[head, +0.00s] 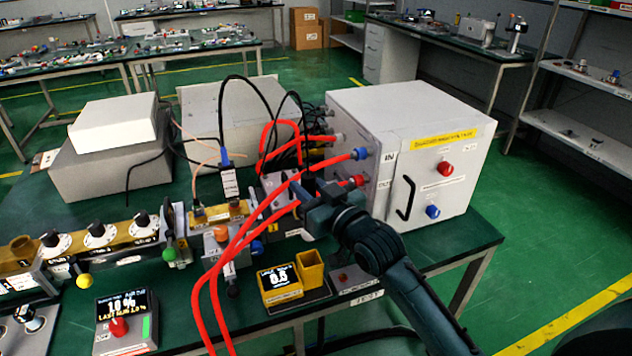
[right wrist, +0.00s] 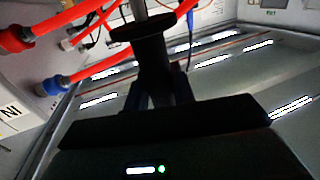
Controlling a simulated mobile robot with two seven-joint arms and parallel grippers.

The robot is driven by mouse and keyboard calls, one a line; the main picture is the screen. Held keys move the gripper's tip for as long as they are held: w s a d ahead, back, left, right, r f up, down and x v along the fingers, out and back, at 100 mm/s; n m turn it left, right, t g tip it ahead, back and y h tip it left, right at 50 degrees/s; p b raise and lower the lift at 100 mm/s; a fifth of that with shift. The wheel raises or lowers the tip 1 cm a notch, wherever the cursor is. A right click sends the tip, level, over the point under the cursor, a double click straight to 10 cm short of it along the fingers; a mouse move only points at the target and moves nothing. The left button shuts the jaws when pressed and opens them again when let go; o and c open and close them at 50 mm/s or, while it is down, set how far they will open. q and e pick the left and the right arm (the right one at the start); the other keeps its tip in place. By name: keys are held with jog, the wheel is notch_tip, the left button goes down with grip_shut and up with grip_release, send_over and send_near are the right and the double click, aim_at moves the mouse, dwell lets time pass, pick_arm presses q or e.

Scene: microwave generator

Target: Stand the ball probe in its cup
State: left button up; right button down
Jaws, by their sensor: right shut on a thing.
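My right gripper (head: 312,200) is shut on the ball probe, in front of the white cabinet and above the bench. In the right wrist view the probe's black handle (right wrist: 155,62) stands between the fingers (right wrist: 160,98), with a wide round flange and a pale rod beyond it. The ball end is out of that view. In the head view the probe is hard to make out at the gripper. The yellow square cup (head: 311,269) stands upright and open-topped on the bench, below the gripper, beside the yellow meter (head: 279,284) with a lit display. My left gripper is not in view.
Red hoses (head: 240,245) loop from the white cabinet (head: 405,150) down past the gripper's left side. A white display box (head: 124,322) and a row of dials (head: 98,235) stand at left. The bench (head: 455,245) is bare at right.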

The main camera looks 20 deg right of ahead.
jog(key=shift+a+f+b, duration=0.1)
jog(key=shift+f+b, duration=0.6)
jog(key=shift+f, duration=0.2)
jog(key=shift+f+b, duration=1.65)
jog(key=shift+b, duration=0.05)
jog(key=shift+f, duration=0.3)
jog(key=shift+f+b, duration=0.55)
jog(key=shift+f, duration=0.1)
jog(key=shift+f+b, duration=0.4)
jog(key=shift+f, duration=0.3)
notch_tip(320, 180, down, 2)
jog(key=shift+b, duration=0.6)
jog(key=shift+f+b, duration=0.7)
jog(key=shift+f, duration=0.7)
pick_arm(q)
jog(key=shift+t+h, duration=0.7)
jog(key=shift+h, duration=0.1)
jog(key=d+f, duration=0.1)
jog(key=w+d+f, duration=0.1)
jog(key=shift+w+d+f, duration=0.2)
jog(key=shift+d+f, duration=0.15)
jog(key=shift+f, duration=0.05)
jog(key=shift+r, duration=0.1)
